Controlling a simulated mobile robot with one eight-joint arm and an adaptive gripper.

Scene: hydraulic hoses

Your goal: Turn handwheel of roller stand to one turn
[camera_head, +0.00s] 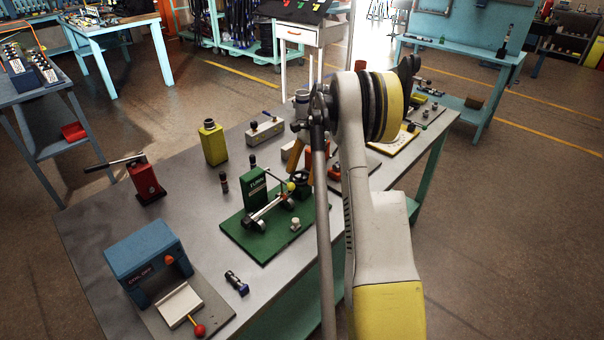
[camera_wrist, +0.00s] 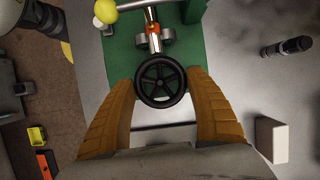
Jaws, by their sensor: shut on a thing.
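The roller stand (camera_head: 238,240) is a green plate with a green upright block and metal rollers, on the grey workbench. Its black spoked handwheel (camera_head: 300,181) is at the stand's right end, partly hidden by my arm. In the wrist view the handwheel (camera_wrist: 160,80) lies between the two orange-brown fingers of my gripper (camera_wrist: 161,84). The fingers are shut on its rim from both sides. A metal shaft with an orange part (camera_wrist: 153,30) runs up from the wheel. In the head view my gripper (camera_head: 297,158) is partly hidden behind my arm.
A yellow knob (camera_wrist: 105,11) on a rod stands close to the wheel. A blue press (camera_head: 145,255), a red jack (camera_head: 145,182) and a yellow bottle-shaped jack (camera_head: 213,143) stand on the bench (camera_head: 105,215). A small dark cylindrical part (camera_head: 236,283) lies near the front edge.

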